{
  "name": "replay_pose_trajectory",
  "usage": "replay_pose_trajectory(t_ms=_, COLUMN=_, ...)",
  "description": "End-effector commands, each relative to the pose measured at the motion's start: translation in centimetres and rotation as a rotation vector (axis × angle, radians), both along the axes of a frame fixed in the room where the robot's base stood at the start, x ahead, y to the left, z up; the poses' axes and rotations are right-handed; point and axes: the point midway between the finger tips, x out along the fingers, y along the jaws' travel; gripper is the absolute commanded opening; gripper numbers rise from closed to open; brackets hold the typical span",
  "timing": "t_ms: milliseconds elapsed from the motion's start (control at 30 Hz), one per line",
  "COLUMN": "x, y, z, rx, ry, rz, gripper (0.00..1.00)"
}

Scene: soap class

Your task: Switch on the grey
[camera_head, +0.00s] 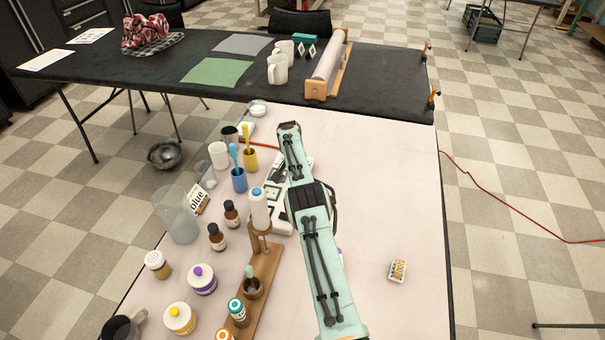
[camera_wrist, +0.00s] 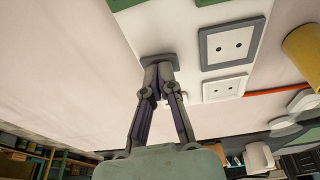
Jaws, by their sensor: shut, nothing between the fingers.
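In the wrist view my gripper (camera_wrist: 158,72) is shut and empty, its fingertips together. The tips are at a dark grey block (camera_wrist: 173,60) beside the sockets. I cannot tell whether this block is a switch or whether the tips press it. A grey-framed socket (camera_wrist: 231,44) is just right of the tips. A white-framed socket (camera_wrist: 225,88) lies below it, and a green edge (camera_wrist: 210,2) shows above. In the head view a white socket strip with a green-framed socket (camera_head: 273,193) is partly hidden by my arm, which also hides my gripper.
A blue cup (camera_head: 239,180), a yellow cup (camera_head: 250,160), a white-bodied bottle (camera_head: 259,210) and brown bottles (camera_head: 217,238) crowd the left of the strip. A red cord (camera_wrist: 275,93) runs off the strip. The white table is mostly clear right of my arm, except a small box (camera_head: 398,270).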

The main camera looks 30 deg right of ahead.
Motion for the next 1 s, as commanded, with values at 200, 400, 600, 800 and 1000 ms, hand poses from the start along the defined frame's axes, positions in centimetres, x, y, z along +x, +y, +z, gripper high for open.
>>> replay_pose_trajectory(t_ms=200, x=0.2, y=0.2, z=0.1, rx=0.000, ry=0.000, rz=-0.001, gripper=0.00)
replay_pose_trajectory(t_ms=400, x=0.2, y=0.1, z=0.2, rx=0.000, ry=-0.001, rz=-0.002, gripper=0.00)
replay_pose_trajectory(t_ms=600, x=0.1, y=0.0, z=1.9, rx=-0.001, ry=-0.003, rz=-0.002, gripper=0.00)
replay_pose_trajectory(t_ms=800, x=-0.7, y=-0.1, z=6.1, rx=0.000, ry=-0.003, rz=-0.003, gripper=0.00)
replay_pose_trajectory(t_ms=1000, x=-2.3, y=0.2, z=10.1, rx=0.000, ry=-0.003, rz=-0.003, gripper=0.00)
